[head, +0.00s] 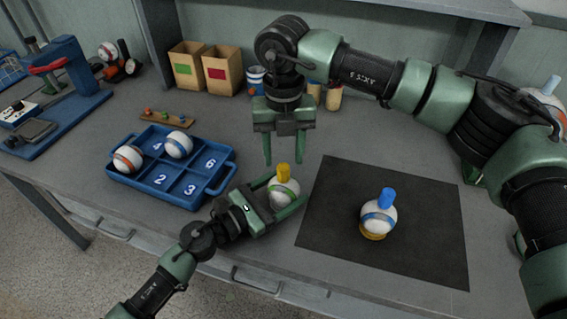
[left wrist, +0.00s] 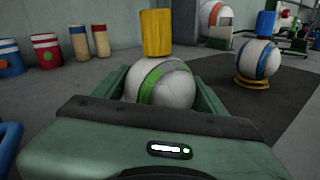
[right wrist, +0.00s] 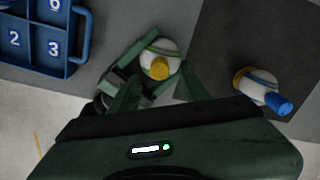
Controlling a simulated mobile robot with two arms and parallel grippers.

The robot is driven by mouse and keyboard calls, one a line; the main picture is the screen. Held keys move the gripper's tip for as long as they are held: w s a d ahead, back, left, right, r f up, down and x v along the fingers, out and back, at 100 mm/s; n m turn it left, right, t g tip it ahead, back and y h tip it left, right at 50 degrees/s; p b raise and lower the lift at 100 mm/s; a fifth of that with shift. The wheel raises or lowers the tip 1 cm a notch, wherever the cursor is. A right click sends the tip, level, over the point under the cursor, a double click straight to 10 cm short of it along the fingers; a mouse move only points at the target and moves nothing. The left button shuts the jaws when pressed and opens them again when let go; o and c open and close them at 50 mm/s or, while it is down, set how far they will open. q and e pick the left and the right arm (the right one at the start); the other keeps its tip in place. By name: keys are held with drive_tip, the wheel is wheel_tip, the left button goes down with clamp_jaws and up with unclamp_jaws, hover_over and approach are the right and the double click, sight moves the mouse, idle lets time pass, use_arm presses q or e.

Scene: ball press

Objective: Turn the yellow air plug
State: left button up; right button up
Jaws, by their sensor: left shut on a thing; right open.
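The yellow air plug (head: 283,172) stands upright on top of a white ball with a green stripe (head: 284,192). My left gripper (head: 287,198) is shut on that ball, one finger on each side, beside the dark mat. In the left wrist view the yellow plug (left wrist: 157,33) rises from the ball between the fingers. My right gripper (head: 284,145) is open and empty, pointing down above and slightly behind the plug. In the right wrist view the plug (right wrist: 160,68) shows from above, between and beyond the open fingers.
A ball with a blue plug (head: 378,216) sits on a yellow ring on the dark mat (head: 430,258). A blue numbered tray (head: 208,197) holds two balls at left. Bins (head: 222,70), cups and a blue press (head: 75,95) stand farther back.

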sight(284, 167)
use_arm(q)
drive_tip(key=shift+r, duration=0.1)
use_arm(e)
wheel_tip(284, 167, up, 8)
idle(0.4)
use_arm(q)
drive_tip(key=o, duration=1.5)
drive_tip(key=shift+o, duration=0.2)
